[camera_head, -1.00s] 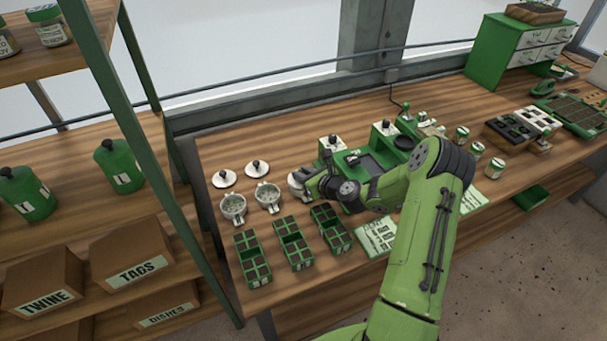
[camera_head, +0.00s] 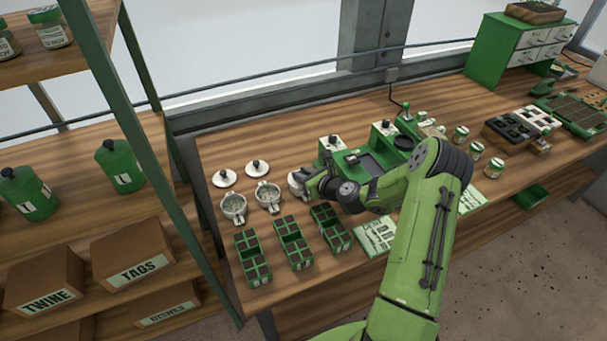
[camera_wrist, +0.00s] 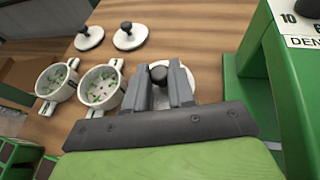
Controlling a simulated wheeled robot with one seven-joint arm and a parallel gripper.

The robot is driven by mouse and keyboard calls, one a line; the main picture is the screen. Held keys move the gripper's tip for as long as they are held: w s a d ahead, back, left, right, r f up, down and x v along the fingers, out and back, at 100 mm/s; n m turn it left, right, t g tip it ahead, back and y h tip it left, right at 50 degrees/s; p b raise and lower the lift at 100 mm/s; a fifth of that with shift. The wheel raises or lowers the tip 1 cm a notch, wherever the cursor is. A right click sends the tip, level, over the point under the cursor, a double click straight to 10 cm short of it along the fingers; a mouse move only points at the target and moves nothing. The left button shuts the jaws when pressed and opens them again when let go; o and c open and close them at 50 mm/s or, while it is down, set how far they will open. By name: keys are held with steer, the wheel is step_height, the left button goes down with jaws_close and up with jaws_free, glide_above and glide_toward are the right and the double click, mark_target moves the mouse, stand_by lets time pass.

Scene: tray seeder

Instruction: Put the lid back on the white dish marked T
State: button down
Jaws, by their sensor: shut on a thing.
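My gripper (camera_wrist: 160,68) is shut on the black knob of a white lid (camera_wrist: 188,78). In the head view my gripper hides most of this lid (camera_head: 295,180) and what is under it, so I cannot tell whether it rests on a dish. Two open white dishes with green bits inside stand to the left: the nearer-to-gripper one (camera_head: 268,205) (camera_wrist: 88,100) and the outer one (camera_head: 232,217) (camera_wrist: 45,92). Two white lids with black knobs, (camera_head: 223,183) and (camera_head: 257,173), lie flat on the bench behind the dishes. I cannot read a T on any dish.
Several green seed trays (camera_head: 291,243) stand in front of the dishes. A green machine (camera_head: 352,160) stands close right of my gripper. A printed card (camera_head: 376,236) lies in front. The bench (camera_head: 225,150) is clear behind the lids. A shelf post (camera_head: 170,190) rises at left.

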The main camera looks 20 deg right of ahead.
steer(key=shift+c, duration=2)
jaws_free()
step_height(320, 180, up, 7)
steer(key=p, duration=0.7)
steer(key=shift+r, duration=0.1)
jaws_close()
steer(key=shift+f, duration=0.25)
steer(key=shift+f+b, duration=2.05)
steer(key=shift+f, duration=0.6)
